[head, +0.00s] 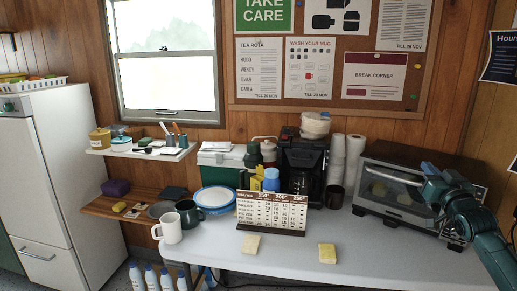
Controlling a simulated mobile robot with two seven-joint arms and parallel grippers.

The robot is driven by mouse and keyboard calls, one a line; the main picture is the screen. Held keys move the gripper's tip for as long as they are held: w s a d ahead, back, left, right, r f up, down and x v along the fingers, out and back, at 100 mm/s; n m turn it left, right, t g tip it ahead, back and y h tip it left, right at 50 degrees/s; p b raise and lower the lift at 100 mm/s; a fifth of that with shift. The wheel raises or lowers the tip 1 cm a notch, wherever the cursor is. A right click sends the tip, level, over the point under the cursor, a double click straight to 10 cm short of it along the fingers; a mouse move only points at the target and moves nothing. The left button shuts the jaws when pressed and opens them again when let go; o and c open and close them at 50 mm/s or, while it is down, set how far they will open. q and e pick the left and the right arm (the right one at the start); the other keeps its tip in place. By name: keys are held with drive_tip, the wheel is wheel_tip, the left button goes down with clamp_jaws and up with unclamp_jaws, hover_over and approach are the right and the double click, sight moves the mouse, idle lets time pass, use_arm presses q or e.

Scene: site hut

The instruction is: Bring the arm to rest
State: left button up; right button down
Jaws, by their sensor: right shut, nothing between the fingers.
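My right gripper (455,242) hangs at the lower right, at the end of the teal arm, with its fingers shut and empty. It is close to the right front corner of the toaster oven (386,213) and overlaps it in the picture. I cannot tell whether they touch. The arm hides part of the oven's right side. My left gripper is not in view.
The table's front right is clear. A fridge (55,185) stands at left.

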drive_tip(key=d+f+n+g+h, duration=0.2)
drive_tip(key=d+f+n+h, duration=0.1)
drive_tip(key=n, duration=0.2)
drive_tip(key=s+a+f+n+g+y, duration=0.1)
drive_tip(key=s+a+f+g+y, duration=0.3)
drive_tip(key=a+f, duration=0.6)
drive_tip(key=s+a+f+n+t+y, duration=0.1)
drive_tip(key=s+a+f+n, duration=0.1)
drive_tip(key=s+a+f, duration=0.7)
drive_tip(key=s+a+f+g+y, duration=0.2)
drive_tip(key=s+a+f+y, duration=0.1)
drive_tip(key=s+a+f, duration=0.7)
use_arm(q)
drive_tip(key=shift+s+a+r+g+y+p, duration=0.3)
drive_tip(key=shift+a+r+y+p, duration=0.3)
drive_tip(key=shift+p, duration=1.85)
use_arm(e)
drive_tip(key=s+a+m+g, duration=0.2)
drive_tip(key=s+a, duration=0.5)
drive_tip(key=s, duration=0.6)
drive_tip(key=shift+s+a+r+m, duration=0.15)
drive_tip(key=shift+a+r+m, duration=0.15)
drive_tip(key=shift+r+m, duration=0.15)
